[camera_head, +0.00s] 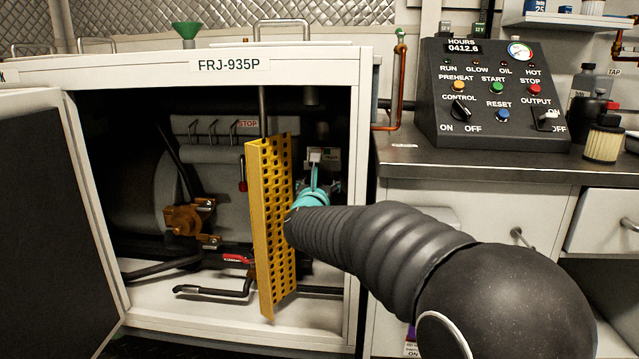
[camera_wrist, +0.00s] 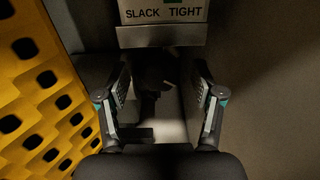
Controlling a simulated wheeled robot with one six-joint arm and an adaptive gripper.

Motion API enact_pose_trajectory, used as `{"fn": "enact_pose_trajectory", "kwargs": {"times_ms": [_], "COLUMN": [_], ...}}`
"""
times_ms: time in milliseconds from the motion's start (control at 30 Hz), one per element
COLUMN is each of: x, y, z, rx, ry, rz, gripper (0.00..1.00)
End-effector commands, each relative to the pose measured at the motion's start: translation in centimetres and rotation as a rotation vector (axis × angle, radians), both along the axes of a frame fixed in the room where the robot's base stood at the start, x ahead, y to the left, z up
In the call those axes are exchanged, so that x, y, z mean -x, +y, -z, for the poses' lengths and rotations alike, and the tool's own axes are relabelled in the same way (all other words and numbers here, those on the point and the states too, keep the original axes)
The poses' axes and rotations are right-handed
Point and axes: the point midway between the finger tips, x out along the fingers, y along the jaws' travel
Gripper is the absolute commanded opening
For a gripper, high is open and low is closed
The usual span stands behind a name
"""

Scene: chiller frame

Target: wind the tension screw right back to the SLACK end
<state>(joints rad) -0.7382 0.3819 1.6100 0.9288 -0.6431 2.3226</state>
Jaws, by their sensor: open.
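A small plate lettered SLACK on the left and TIGHT on the right (camera_wrist: 163,13) is at the top of the wrist view, on a pale metal bracket (camera_wrist: 162,37). My gripper (camera_wrist: 161,85) is open, one finger on each side, just below the bracket. A dark shape (camera_wrist: 150,76) lies in shadow between the fingers; I cannot tell whether it is the tension screw or whether the fingers touch anything. In the head view my gripper (camera_head: 322,187) is inside the cabinet, right of the yellow guard and partly hidden by my arm. The screw is not clearly visible there.
The yellow perforated guard (camera_head: 270,225) stands close on the gripper's left and fills the left of the wrist view (camera_wrist: 40,100). The cabinet's right post (camera_head: 358,200) is on the right. A red-handled valve (camera_head: 238,259) and dark pipes lie low inside.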

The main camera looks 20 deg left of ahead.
Motion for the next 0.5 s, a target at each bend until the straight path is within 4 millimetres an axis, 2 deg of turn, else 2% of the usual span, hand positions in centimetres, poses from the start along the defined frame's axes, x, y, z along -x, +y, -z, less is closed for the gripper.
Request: {"fn": "enact_pose_trajectory", "kwargs": {"times_ms": [100, 333, 500], "x": [0.02, 0.03, 0.04], "y": [-0.01, -0.01, 0.0], "z": [0.02, 0.02, 0.02], "rx": [0.0, 0.0, 0.004], "ry": [0.0, 0.0, -0.001], "rz": [0.0, 0.0, 0.0], "gripper": [0.65, 0.08, 0.08]}}
